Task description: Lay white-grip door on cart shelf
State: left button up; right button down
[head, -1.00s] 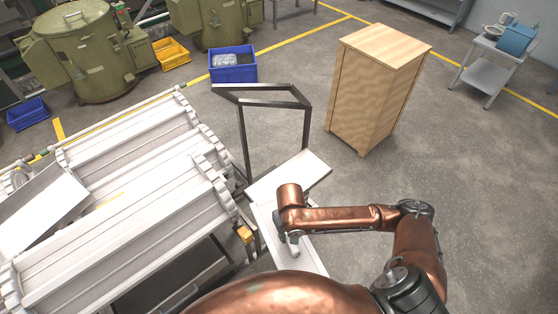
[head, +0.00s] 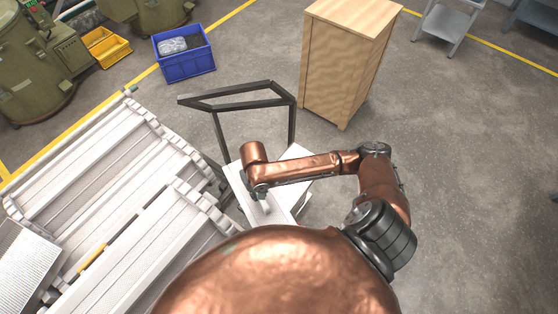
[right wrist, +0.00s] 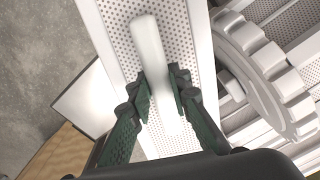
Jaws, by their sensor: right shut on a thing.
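The white-grip door is a long, pale perforated panel (right wrist: 112,22) with a rounded white grip (right wrist: 150,45) standing on it. In the right wrist view, my right gripper (right wrist: 160,88) is shut on this grip, one dark finger on each side. In the head view, the door (head: 240,186) hangs under my copper right arm, between the barrels and the cart. The cart has a pale shelf (head: 296,152) and a dark frame handle (head: 240,92). The door overlaps part of the shelf in this view; I cannot tell the gap between them. My left gripper is out of view.
White ribbed barrels (head: 90,165) with toothed end rings lie close on the left; a ring (right wrist: 265,75) is near the door. A wooden cabinet (head: 345,60) stands behind the cart. A blue crate (head: 184,52) is on the floor. Floor at right is clear.

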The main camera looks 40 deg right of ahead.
pick_arm(q)
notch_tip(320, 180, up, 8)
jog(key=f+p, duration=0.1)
jog(key=p, duration=0.6)
pick_arm(e)
jog(key=w+d+f+m+b, duration=0.2)
jog(key=d+f+m, duration=0.2)
jog(key=d+f, duration=0.1)
jog(key=w+d+f+m+b, duration=0.2)
jog(key=w+d+f+m, duration=0.1)
jog(key=d, duration=0.4)
jog(key=w+d+f+m+b, duration=0.2)
jog(key=d+f+m, duration=0.4)
jog(key=f, duration=0.2)
jog(key=shift+w+d+f, duration=0.1)
jog(key=shift+w+d, duration=0.05)
jog(key=shift+f, duration=0.25)
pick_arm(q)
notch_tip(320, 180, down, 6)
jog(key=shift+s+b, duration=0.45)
pick_arm(e)
jog(key=shift+f, duration=1.55)
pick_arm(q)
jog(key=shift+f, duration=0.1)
pick_arm(e)
jog(key=c, duration=1.7)
grip_release()
